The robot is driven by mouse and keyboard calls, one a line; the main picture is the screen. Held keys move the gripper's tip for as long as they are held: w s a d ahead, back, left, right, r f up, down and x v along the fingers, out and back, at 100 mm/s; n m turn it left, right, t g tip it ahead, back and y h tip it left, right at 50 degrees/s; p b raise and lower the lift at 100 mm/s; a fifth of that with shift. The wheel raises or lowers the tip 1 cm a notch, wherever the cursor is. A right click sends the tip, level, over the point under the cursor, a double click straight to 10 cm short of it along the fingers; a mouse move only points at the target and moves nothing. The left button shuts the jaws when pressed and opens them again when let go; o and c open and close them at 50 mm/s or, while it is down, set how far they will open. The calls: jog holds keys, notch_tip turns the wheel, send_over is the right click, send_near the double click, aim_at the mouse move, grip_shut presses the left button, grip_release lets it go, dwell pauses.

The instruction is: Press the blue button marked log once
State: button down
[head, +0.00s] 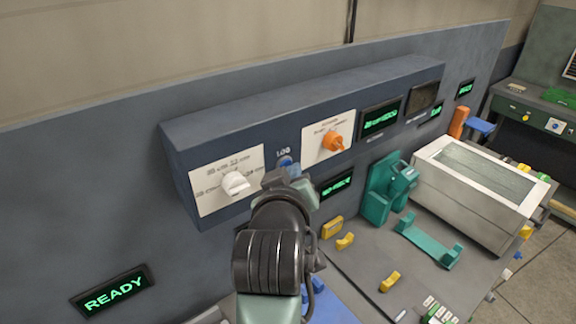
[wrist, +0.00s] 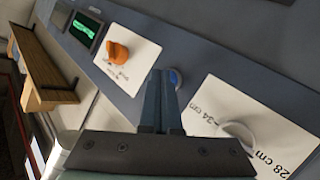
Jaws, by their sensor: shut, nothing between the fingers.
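The blue button (head: 285,161) is on the front of the dark blue panel box, under the word LOG. My gripper (head: 290,176) is in front of the panel just below and beside the button, and hides part of it. In the wrist view the blue button (wrist: 175,78) shows just beyond the tips of my shut gripper (wrist: 163,72). The fingers are together with nothing between them. I cannot tell whether the fingertips touch the button.
A white knob (head: 235,183) on a white plate is left of the button. An orange knob (head: 333,141) is to its right. A teal fixture (head: 388,190) and a whitish box (head: 480,190) stand on the bench at right.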

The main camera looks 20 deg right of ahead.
jog(key=shift+s, duration=0.15)
jog(key=shift+s+d, duration=0.25)
jog(key=shift+s, duration=0.35)
jog(key=shift+p, duration=0.3)
jog(key=s, duration=0.1)
jog(key=s+d, duration=0.1)
jog(key=s, duration=0.2)
jog(key=shift+s+d+p, duration=0.35)
jog(key=shift+p, duration=0.05)
dwell(0.3)
jog(key=w+a+r+t+b, duration=0.1)
jog(key=a+r+t+b, duration=0.3)
jog(key=r, duration=0.6)
jog(key=s+a+r+t+y+b, duration=0.1)
jog(key=s+a+r+t+y, duration=0.1)
jog(key=r, duration=0.4)
jog(key=s+a+r+t+y+b, duration=0.1)
jog(key=s+a+r+t+y, duration=0.1)
jog(key=s+a+r+t, duration=0.2)
jog(key=s+a+r+t+y+b, duration=0.1)
jog(key=s+a+r+t, duration=0.3)
jog(key=r, duration=0.5)
jog(key=shift+s+a+m+y, duration=0.4)
jog(key=shift+s+a, duration=0.15)
jog(key=shift+a, duration=0.4)
